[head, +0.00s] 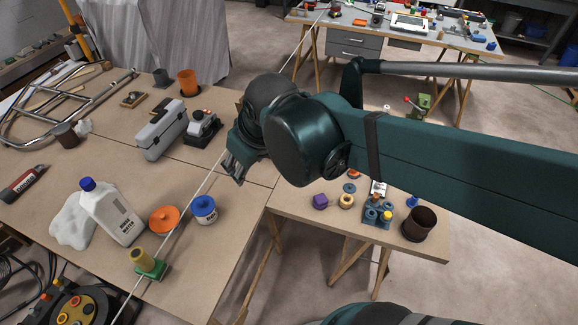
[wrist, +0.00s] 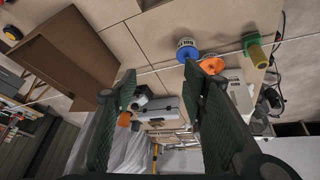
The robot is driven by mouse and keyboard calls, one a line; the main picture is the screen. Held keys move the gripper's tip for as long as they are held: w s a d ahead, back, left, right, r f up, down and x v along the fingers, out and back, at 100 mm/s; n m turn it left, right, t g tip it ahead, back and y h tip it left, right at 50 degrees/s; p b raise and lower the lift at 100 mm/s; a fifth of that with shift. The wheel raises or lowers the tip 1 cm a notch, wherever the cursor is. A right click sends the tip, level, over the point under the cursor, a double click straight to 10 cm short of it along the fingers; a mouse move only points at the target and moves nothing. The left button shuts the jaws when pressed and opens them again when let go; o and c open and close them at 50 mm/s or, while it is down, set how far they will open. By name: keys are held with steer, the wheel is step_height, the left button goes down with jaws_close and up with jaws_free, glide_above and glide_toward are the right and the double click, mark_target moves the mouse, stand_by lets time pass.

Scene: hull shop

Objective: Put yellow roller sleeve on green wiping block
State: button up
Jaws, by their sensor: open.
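In the wrist view the yellow sleeve (wrist: 258,55) sticks out from the green block (wrist: 249,39) at the upper right. My gripper (head: 235,172) is open and empty, above the table and well apart from both. In the wrist view my gripper's (wrist: 160,88) two fingers are spread wide with nothing between them.
An orange disc-shaped item (head: 164,219), a blue-lidded tub (head: 204,210) and a white bottle (head: 112,213) stand near the block. A grey toolbox (head: 162,130) is farther back. A taut pale line crosses the table. A brown cup (head: 419,224) stands on the right table.

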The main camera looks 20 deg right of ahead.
steer(key=s+d+m+t+h, duration=0.1)
steer(key=s+d+m, duration=0.3)
steer(key=s+d, duration=0.2)
steer(key=d, duration=0.2)
steer(key=shift+d+r+t, duration=0.2)
steer(key=shift+d+t, duration=0.2)
steer(key=shift+f+b, duration=1.15)
steer(key=shift+b, duration=0.05)
stand_by(0.4)
